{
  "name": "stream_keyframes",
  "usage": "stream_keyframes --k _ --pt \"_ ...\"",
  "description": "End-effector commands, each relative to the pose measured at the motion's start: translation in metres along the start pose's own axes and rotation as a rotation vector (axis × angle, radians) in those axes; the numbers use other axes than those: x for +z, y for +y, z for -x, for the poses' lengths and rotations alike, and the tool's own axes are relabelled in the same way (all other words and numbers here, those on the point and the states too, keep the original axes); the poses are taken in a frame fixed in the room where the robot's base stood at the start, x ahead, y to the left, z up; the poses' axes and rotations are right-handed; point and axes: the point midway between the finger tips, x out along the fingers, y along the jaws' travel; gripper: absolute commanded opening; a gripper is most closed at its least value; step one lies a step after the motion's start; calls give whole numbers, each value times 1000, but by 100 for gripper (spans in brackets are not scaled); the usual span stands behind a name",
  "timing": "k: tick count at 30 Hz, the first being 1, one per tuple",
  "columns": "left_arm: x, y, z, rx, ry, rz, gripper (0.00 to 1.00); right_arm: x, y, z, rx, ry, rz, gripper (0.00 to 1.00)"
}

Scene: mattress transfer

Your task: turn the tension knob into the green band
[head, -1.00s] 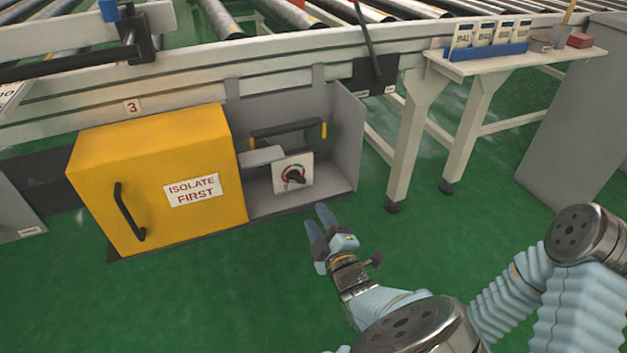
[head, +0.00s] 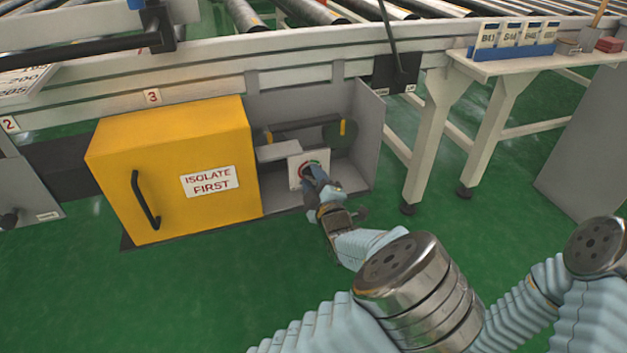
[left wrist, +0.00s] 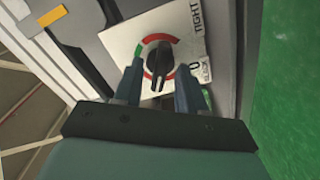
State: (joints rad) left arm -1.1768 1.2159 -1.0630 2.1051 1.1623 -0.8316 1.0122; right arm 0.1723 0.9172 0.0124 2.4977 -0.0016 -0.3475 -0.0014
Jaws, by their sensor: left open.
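The black tension knob (left wrist: 160,62) sits on a white dial plate (left wrist: 125,38) with a coloured arc around it. Most of the arc is red, and the green band (left wrist: 140,51) is a short part at its left in the left wrist view. The plate's print reads "TIGHT" and "0". My left gripper (left wrist: 160,83) is open, with one finger on either side of the knob; I cannot tell whether they touch it. In the head view my left gripper (head: 313,180) covers the knob and part of the dial plate (head: 295,168). My right gripper is out of view.
The dial is in an open grey bay (head: 366,140) under the roller conveyor. A yellow box (head: 170,180) marked "ISOLATE FIRST" stands left of it, and a grey side wall stands right. A white table (head: 505,64) with cards is further right. Green floor is clear in front.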

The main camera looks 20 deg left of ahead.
Motion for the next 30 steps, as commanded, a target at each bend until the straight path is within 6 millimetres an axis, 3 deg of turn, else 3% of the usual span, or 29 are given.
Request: stream_keyframes --k 2,10,22,30 --pt "0 0 0 0 0 0 39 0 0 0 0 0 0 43" --pt "0 0 0 0 0 0 0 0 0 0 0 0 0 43" --pt "-1 1 0 -1 0 -42 0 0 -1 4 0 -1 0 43" --pt "-2 3 0 -2 0 -208 0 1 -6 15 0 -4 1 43"
